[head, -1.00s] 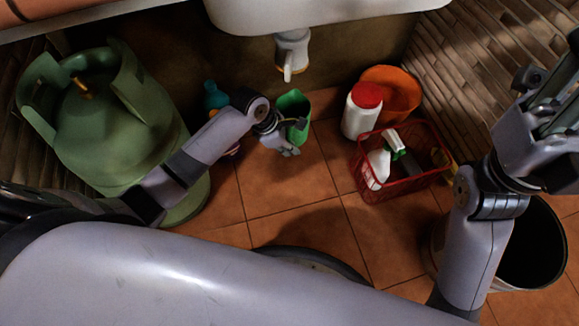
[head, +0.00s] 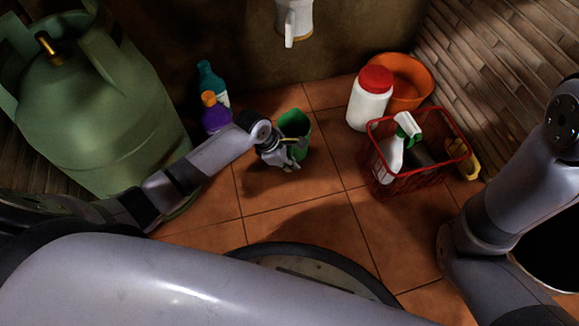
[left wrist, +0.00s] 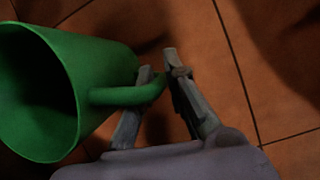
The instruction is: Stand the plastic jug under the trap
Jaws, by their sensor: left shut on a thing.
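The green plastic jug (head: 296,127) is near the middle of the head view, and its open mouth and handle fill the left of the left wrist view (left wrist: 100,70). My left gripper (head: 288,152) is shut on the jug's handle, with the fingers (left wrist: 160,88) on either side of it. The white trap (head: 294,22) hangs at the top of the head view, above the jug in the picture. I cannot tell whether the jug's base touches the floor. My right gripper is out of view; only its arm shows at the right.
A green gas cylinder (head: 95,110) stands at the left, beside a teal bottle (head: 210,80) and a purple bottle (head: 214,115). A white jar with red lid (head: 370,98), an orange bowl (head: 413,82) and a red basket (head: 400,183) stand at the right. Tiles in front are clear.

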